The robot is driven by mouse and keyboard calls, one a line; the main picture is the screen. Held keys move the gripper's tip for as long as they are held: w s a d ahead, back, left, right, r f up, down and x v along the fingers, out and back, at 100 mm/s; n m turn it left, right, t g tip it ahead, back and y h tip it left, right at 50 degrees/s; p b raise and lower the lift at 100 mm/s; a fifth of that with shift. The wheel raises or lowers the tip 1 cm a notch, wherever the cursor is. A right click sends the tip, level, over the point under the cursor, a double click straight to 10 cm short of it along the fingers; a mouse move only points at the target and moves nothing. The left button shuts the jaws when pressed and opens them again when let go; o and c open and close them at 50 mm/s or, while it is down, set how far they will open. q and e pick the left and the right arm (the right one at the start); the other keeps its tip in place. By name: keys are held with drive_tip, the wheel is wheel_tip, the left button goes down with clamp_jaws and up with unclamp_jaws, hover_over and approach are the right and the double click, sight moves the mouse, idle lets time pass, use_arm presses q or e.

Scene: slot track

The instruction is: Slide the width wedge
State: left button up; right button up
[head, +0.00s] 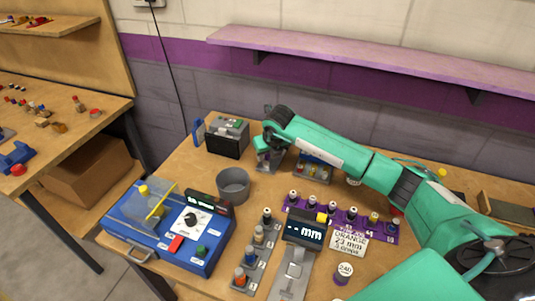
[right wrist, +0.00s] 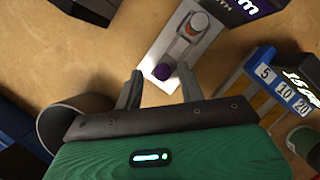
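My right gripper (head: 268,150) hangs at the back of the table, above a small grey device. In the right wrist view my right gripper (right wrist: 160,88) is open with nothing between its fingers. My left gripper is not in view.
A grey bin (head: 233,174) and a blue case (head: 150,233) stand front left. A black box (head: 228,143) stands behind. A blue rack marked 5, 10, 20 (right wrist: 270,78) is right of the track. Another "mm" display (head: 305,229) with a track (head: 292,279) stands nearer me.

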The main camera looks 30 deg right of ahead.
use_arm(q)
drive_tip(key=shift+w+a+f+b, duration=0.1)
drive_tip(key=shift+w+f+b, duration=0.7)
drive_tip(key=shift+b, duration=0.5)
use_arm(e)
drive_tip(key=v, duration=1.3)
drive_tip(key=shift+s+r, duration=0.15)
drive_tip(key=shift+r, duration=0.15)
